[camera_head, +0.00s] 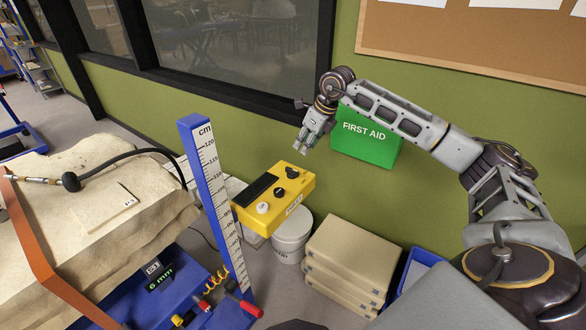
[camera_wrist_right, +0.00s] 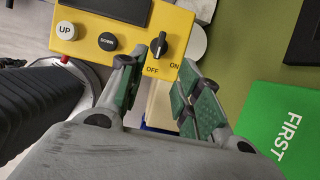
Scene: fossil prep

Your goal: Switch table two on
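A yellow control box (camera_head: 248,217) stands in the middle of the head view. It carries a white UP button (camera_wrist_right: 66,31), a black DOWN button (camera_wrist_right: 107,42) and a black rotary switch (camera_wrist_right: 158,46) with OFF and ON printed beside it. I cannot tell for sure which label the switch points to. The white label on the box's side is too small to read. My right gripper (camera_head: 305,145) is above and behind the switch end of the box. In the right wrist view my right gripper (camera_wrist_right: 158,66) is open and empty, with the switch just beyond its fingertips. My left gripper is out of view.
A blue centimetre post (camera_head: 212,190) stands left of the box, beside a fossil block (camera_head: 95,165) on a blue lift table. A green first aid box (camera_head: 367,136) hangs behind my right gripper. A white bucket (camera_head: 292,240) and stacked beige boxes (camera_head: 350,252) stand below.

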